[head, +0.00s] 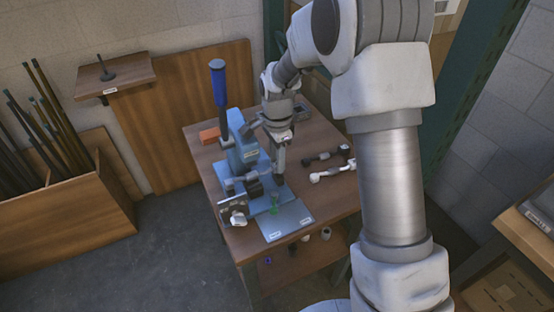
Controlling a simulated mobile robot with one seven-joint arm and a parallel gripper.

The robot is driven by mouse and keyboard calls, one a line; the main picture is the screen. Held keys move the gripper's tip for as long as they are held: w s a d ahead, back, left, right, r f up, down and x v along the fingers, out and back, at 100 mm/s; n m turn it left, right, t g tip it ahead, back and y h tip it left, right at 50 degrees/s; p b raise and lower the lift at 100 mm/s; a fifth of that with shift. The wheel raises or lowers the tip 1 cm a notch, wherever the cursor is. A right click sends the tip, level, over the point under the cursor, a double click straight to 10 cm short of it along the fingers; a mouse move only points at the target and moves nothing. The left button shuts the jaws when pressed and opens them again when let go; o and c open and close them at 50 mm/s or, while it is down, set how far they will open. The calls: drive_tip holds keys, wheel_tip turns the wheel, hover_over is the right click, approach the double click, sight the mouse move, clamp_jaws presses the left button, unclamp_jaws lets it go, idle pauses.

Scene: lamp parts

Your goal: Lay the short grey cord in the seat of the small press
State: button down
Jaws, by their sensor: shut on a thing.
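The small press (240,150) is blue, with a tall lever and dark blue handle, and stands on a wooden table. A blue base plate (262,197) lies in front of it, with a small green part (273,208) on it. My gripper (279,180) points down just right of the press, low over the base plate. It is shut on a small dark thing at its fingertips, too small to identify. I cannot make out the short grey cord for sure anywhere. The seat is not clear either, partly behind dark round parts and my gripper.
A pale grey labelled plate (286,222) lies at the table's front. A dark part (322,157) and a white part (330,172) lie to the right. Small parts sit on the lower shelf (300,262).

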drive_tip(key=shift+f, duration=0.25)
idle(6.2)
drive_tip(key=shift+r, duration=0.25)
drive_tip(key=c, duration=0.5)
unclamp_jaws()
